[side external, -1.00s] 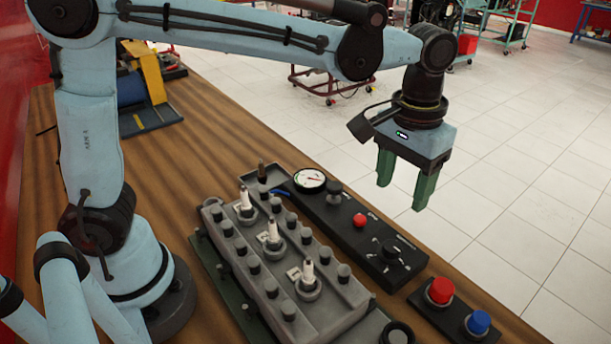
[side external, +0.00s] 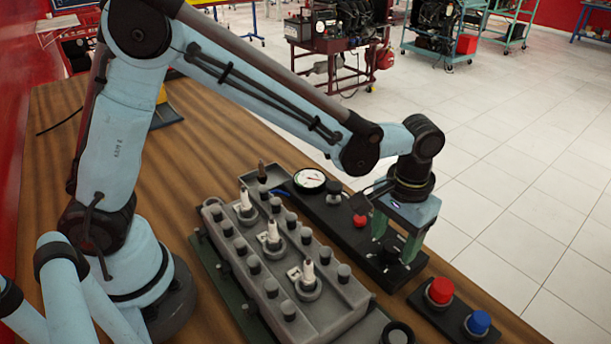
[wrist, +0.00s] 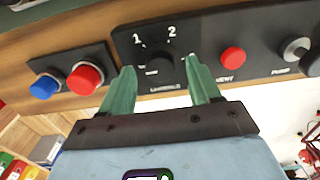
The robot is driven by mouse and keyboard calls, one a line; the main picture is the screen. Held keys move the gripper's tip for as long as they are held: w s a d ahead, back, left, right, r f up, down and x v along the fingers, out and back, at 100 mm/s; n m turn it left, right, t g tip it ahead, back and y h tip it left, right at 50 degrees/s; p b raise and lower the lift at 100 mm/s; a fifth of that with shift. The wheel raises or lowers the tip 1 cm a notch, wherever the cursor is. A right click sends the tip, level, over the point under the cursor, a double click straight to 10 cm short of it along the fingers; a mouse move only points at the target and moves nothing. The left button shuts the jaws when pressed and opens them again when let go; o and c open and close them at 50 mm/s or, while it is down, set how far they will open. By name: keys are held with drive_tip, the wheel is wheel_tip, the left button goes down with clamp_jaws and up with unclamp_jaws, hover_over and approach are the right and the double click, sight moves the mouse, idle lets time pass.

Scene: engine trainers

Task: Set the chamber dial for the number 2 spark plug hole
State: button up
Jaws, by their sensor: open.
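The chamber dial (wrist: 160,68) is a black knob on a long black panel (side external: 335,222). White figures 1 and 2 stand beside it in the wrist view, with smaller marks nearby; I cannot tell which mark it points at. My gripper (side external: 393,247) is open over the dial, fingers pointing down. In the wrist view, its green fingers (wrist: 160,66) stand on either side of the dial with gaps. The grey engine head (side external: 335,300) holds several white spark plugs (side external: 271,235) in a row.
A red vent button (wrist: 232,57), a push knob (wrist: 295,48) and a round gauge (side external: 309,180) share the panel. A separate box carries a large red button (side external: 440,290) and a blue button (side external: 479,321).

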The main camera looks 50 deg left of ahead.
drive_tip(key=shift+f, duration=0.5)
drive_tip(key=c, duration=1)
drive_tip(key=shift+c, duration=0.2)
